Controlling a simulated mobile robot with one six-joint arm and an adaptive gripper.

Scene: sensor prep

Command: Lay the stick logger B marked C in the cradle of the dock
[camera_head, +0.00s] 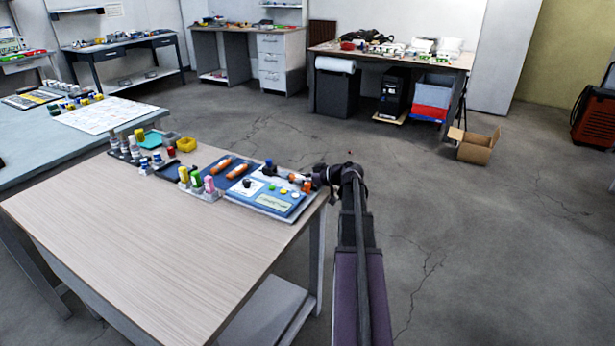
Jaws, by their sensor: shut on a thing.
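My gripper (310,181) is at the right end of the wooden table, over the right edge of a blue panel (293,209). It is shut on a small orange thing (306,187) that looks like a stick logger. Its mark is too small to read, and my gripper partly hides it. Two orange sticks (221,163) (238,171) lie apart on a dark blue mat left of the panel; their marks are unreadable. The blue panel, with a black knob, coloured buttons and a pale label, may be the dock. I cannot make out its cradle.
Coloured bottles (196,180) stand in a clear rack at the mat's front edge. More small bottles (135,150) and a yellow bin (186,144) are farther left. The wooden table's front (130,240) is bare. An open cardboard box (476,150) stands on the floor.

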